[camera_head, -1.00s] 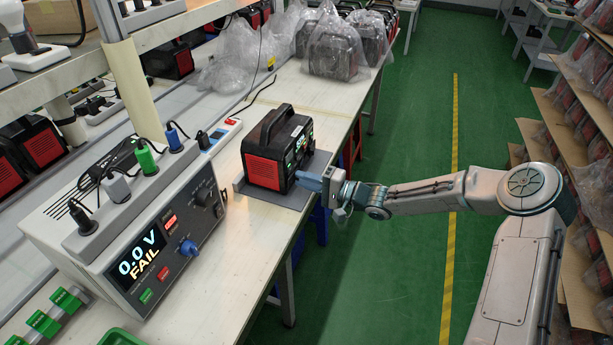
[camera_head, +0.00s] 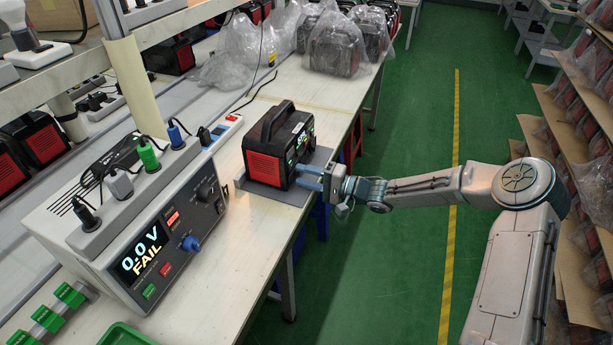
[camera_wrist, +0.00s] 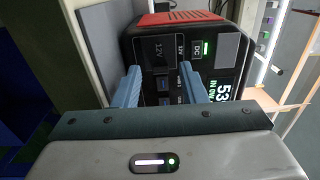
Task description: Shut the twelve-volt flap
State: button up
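The power station (camera_head: 277,150) is a black box with red side panels, standing on a grey mat on the bench. Its front panel faces my gripper (camera_head: 305,177). In the wrist view, a dark square flap marked 12V (camera_wrist: 158,49) is at the upper left of the front panel (camera_wrist: 190,65). It looks flat against the panel, though its exact angle is hard to tell. My gripper (camera_wrist: 160,80) is open, with two blue fingers apart and nothing between them. The fingertips are close to the panel, just below the flap in the picture; contact cannot be told.
A tester (camera_head: 140,225) showing 0.0 V FAIL stands left on the bench. The grey mat (camera_head: 310,180) lies under the power station. Bagged units (camera_head: 335,45) stand at the back of the bench. The green floor (camera_head: 410,120) right of the bench is clear.

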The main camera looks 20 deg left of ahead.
jog(key=s+d, duration=0.1)
jog(key=d, duration=1.2)
jog(key=shift+d, duration=0.4)
